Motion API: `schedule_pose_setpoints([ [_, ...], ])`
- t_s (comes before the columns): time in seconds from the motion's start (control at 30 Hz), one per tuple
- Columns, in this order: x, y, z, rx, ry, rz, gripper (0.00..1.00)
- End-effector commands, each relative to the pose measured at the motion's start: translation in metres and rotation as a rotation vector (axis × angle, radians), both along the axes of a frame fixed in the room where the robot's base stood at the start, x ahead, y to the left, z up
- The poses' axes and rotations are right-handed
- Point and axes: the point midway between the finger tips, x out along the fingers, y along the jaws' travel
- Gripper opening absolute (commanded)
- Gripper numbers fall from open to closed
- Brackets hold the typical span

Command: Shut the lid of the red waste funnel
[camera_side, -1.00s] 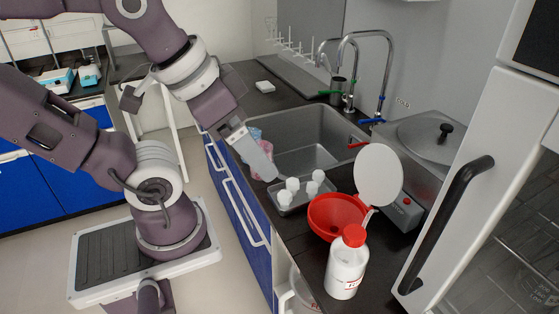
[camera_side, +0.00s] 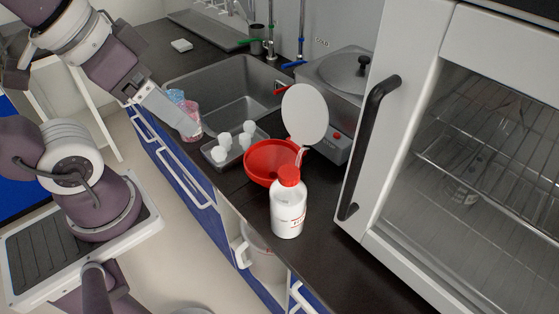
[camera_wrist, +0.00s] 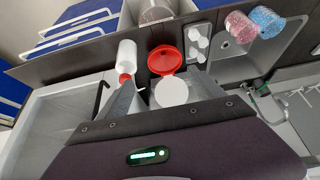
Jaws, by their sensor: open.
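The red waste funnel (camera_side: 262,172) sits on the dark counter, and its round white lid (camera_side: 305,114) stands up, open, on its far right side. In the wrist view the red funnel (camera_wrist: 167,52) and the white lid (camera_wrist: 172,92) show ahead, with the lid between the fingers in the picture. My gripper (camera_side: 192,134) is open and empty, left of the funnel, above the counter edge by the sink. It also shows in the wrist view (camera_wrist: 165,88). It appears apart from the lid.
A white bottle with red cap (camera_side: 288,208) stands in front of the funnel. A tray (camera_side: 213,157) with several white cups lies between gripper and funnel. Pink and blue beakers (camera_side: 178,97) stand near the sink (camera_side: 225,85). A steel bath (camera_side: 345,75) and oven (camera_side: 430,150) flank the right.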

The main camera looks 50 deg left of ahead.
Motion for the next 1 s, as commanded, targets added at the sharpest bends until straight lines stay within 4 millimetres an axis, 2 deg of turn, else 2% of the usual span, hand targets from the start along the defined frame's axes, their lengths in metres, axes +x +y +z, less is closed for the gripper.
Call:
schedule_pose_setpoints([
  [0.03,0.005,0.000,0.004,0.000,0.004,0.000,0.64],
  [0.07,0.011,0.000,0.008,0.000,0.013,0.000,0.58],
  [0.17,0.055,0.000,0.033,-0.001,0.064,-0.002,0.39],
  [0.23,0.104,0.001,0.049,-0.001,0.113,-0.002,0.25],
  [0.3,0.155,0.002,0.055,-0.002,0.165,-0.003,0.11],
  [0.37,0.199,0.003,0.050,-0.002,0.206,-0.005,0.00],
  [0.4,0.226,0.003,0.044,-0.002,0.233,-0.005,0.00],
  [0.5,0.279,0.004,0.021,-0.001,0.286,-0.007,0.00],
  [0.53,0.291,0.004,0.014,0.000,0.297,-0.008,0.00],
  [0.6,0.312,0.005,-0.001,-0.001,0.319,-0.009,0.00],
  [0.7,0.325,0.005,-0.012,0.000,0.334,-0.010,0.00],
  [0.87,0.330,0.005,-0.029,0.000,0.338,-0.010,0.00],
  [1.0,0.334,0.005,-0.058,-0.001,0.340,-0.009,0.00],
])
